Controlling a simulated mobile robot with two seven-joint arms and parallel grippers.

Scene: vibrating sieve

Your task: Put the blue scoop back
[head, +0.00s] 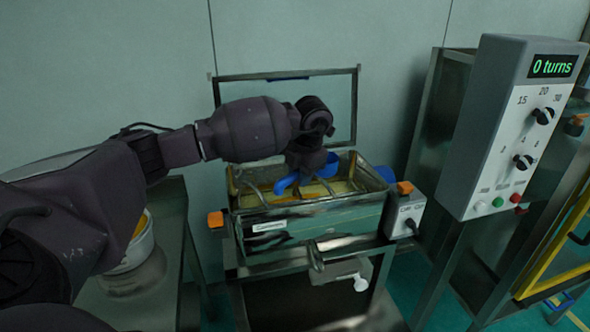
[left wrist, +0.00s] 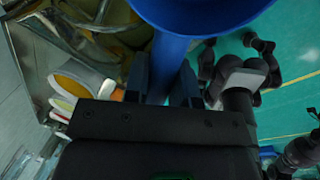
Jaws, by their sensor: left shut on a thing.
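The blue scoop (head: 288,183) is over the open box of the sieve machine (head: 310,221) in the head view. My left gripper (head: 307,170) reaches down from above and is shut on its handle. In the left wrist view the scoop's round bowl (left wrist: 195,14) fills the top, and its handle (left wrist: 164,68) runs down between the two fingers of my left gripper (left wrist: 163,82). My arm hides part of the box and scoop. I cannot tell whether the scoop touches the box. I cannot make out my right gripper.
The raised lid (head: 340,105) stands behind the box. Orange clamps (head: 405,188) flank the box. A control panel (head: 503,130) reading "0 turns" stands at the right. A white bucket (head: 134,245) sits on a side table at the left, partly behind my arm.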

